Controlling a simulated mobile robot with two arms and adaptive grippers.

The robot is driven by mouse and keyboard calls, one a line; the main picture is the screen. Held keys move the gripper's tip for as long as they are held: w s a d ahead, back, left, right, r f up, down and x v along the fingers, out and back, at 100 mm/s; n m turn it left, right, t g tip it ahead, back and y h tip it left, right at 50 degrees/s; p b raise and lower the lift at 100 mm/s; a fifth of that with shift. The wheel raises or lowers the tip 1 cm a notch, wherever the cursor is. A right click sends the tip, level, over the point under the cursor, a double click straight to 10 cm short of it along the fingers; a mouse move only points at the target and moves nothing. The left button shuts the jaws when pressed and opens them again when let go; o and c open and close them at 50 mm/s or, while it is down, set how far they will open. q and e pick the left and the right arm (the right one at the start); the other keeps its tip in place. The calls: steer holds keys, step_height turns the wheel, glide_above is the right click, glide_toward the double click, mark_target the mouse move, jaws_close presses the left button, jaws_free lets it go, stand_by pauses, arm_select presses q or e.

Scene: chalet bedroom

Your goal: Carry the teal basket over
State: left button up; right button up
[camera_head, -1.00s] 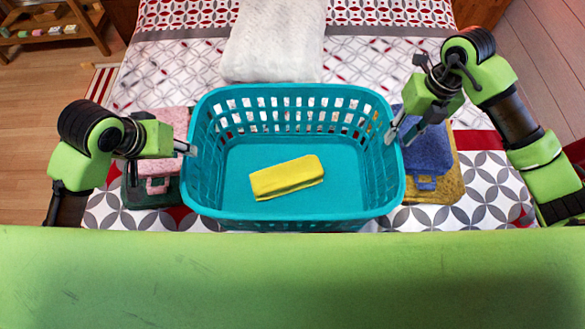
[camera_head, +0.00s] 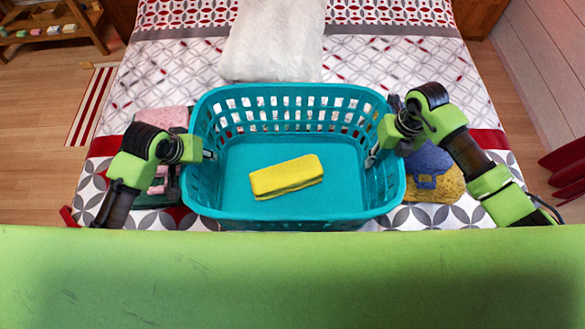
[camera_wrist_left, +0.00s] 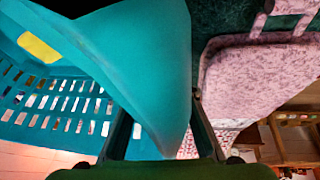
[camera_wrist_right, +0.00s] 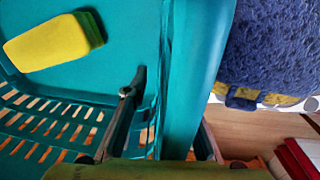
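The teal basket (camera_head: 290,214) stands upright on the bed, with a folded yellow cloth (camera_head: 287,177) lying on its floor. My left gripper (camera_head: 200,154) straddles the basket's left wall. In the left wrist view its fingers (camera_wrist_left: 160,115) are apart, one inside and one outside the wall. My right gripper (camera_head: 379,157) straddles the right wall. In the right wrist view its fingers (camera_wrist_right: 168,110) are also apart, with the wall between them. The outer fingers are mostly hidden in the head view.
A pink folded item (camera_head: 160,118) lies left of the basket on a dark green one. A blue folded item (camera_head: 432,160) lies on a mustard one (camera_head: 448,186) at the right. A white pillow (camera_head: 273,40) is behind the basket. Wooden floor (camera_head: 45,140) shows at the left.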

mark_target(383, 154)
arm_select(q)
jaws_close()
arm_select(e)
jaws_close()
arm_select(q)
steer(key=shift+w+r, duration=0.1)
steer(key=shift+r, duration=0.2)
arm_select(e)
steer(key=shift+w+r, duration=0.1)
steer(key=shift+r, duration=0.15)
